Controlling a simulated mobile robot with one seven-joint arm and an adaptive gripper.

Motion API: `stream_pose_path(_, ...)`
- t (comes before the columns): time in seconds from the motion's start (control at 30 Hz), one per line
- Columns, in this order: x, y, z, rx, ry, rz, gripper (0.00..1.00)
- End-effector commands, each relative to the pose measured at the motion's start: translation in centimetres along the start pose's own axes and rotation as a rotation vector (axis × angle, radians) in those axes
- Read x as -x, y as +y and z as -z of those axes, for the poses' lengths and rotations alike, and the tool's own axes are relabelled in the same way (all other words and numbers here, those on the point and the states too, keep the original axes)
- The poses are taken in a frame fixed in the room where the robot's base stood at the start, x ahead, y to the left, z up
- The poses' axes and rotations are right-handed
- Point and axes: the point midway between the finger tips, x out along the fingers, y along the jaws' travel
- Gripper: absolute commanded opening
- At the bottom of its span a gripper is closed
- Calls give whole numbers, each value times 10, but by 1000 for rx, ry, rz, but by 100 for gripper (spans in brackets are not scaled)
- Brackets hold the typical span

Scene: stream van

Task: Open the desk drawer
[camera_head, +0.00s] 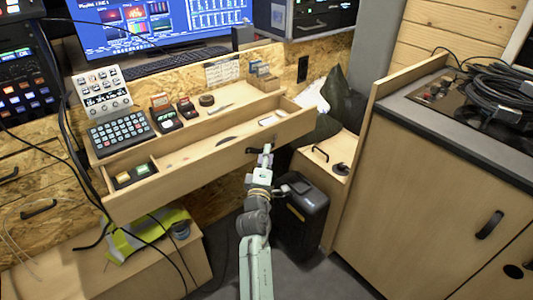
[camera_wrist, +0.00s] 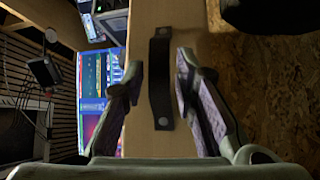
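The desk drawer (camera_head: 215,165) is a long, shallow light-wood box under the desk top. It stands pulled out, with its inside showing from above. Its dark strap handle (camera_head: 252,150) is on the front face, partly hidden by my gripper (camera_head: 265,154). In the wrist view the black handle (camera_wrist: 160,85) runs upright on the pale drawer front (camera_wrist: 147,140), with a bolt at each end. My gripper (camera_wrist: 160,82) is open, one purple-padded finger on each side of the handle. Gaps show between handle and fingers.
The drawer holds a small compartment with little items (camera_head: 135,173) at its left end. A black case (camera_head: 302,215) stands on the floor right of my arm. A wooden counter (camera_head: 425,185) is at right. A bench with a yellow vest (camera_head: 145,235) is at lower left.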

Motion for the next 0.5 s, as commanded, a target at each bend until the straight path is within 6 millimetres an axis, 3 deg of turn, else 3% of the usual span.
stream_pose_path(0.3,68,-1,0,3,1,2,26)
stream_pose_path(0.5,98,-1,0,2,1,2,26)
